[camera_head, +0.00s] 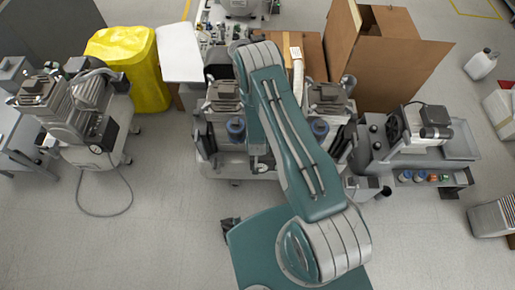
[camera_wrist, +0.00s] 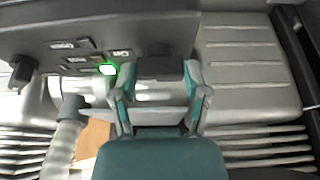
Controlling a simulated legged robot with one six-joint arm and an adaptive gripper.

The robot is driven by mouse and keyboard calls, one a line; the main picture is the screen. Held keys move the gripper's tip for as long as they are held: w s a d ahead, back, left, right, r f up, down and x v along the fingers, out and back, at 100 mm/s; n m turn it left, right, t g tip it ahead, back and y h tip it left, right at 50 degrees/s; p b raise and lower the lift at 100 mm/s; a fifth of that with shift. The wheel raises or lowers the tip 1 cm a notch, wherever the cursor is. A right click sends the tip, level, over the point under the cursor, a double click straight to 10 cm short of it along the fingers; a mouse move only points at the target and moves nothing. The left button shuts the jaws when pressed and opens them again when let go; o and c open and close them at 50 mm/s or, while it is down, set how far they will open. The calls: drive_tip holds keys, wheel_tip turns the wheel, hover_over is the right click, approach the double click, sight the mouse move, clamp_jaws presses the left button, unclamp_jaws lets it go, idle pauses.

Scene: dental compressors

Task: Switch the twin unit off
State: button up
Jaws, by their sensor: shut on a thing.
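The twin unit (camera_head: 235,168) stands in the middle of the head view, with two pump heads and blue-capped parts at its front; my arm crosses over it. In the wrist view, a grey control box (camera_wrist: 45,35) carries small labels, a lit green lamp (camera_wrist: 107,70) and a dark block-shaped switch (camera_wrist: 160,68). My gripper (camera_wrist: 156,78) has its two teal fingers on either side of this switch, shut on it. The switch's lettering is too blurred to read. In the head view my gripper is hidden behind my arm.
Another compressor (camera_head: 85,115) with a looped hose stands left, and a grey unit (camera_head: 415,135) stands on a cart right. A yellow-covered bin (camera_head: 135,65) and an open cardboard box (camera_head: 395,65) flank the back. In the wrist view a ribbed hose (camera_wrist: 65,140) runs left of my gripper.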

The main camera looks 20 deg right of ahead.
drive_tip(key=n+y, duration=0.1)
drive_tip(key=n, duration=0.3)
drive_tip(key=shift+d+n+y, duration=0.1)
drive_tip(key=shift+n+y, duration=0.2)
drive_tip(key=shift+y, duration=0.1)
drive_tip(key=n, duration=0.2)
drive_tip(key=n+y, duration=0.1)
drive_tip(key=n, duration=0.1)
drive_tip(key=shift+d+y, duration=0.1)
drive_tip(key=shift+y, duration=0.2)
drive_tip(key=n+g+y, duration=0.1)
drive_tip(key=n, duration=0.4)
drive_tip(key=shift+w+d, duration=0.1)
drive_tip(key=shift+w+n+g+y, duration=0.1)
drive_tip(key=shift+n+g+y, duration=0.3)
drive_tip(key=shift+n, duration=0.65)
drive_tip(key=shift+n+g+y, duration=0.2)
drive_tip(key=shift+n+g, duration=0.3)
drive_tip(key=shift+n, duration=0.55)
drive_tip(key=o, duration=1.2)
drive_tip(key=shift+c, duration=0.2)
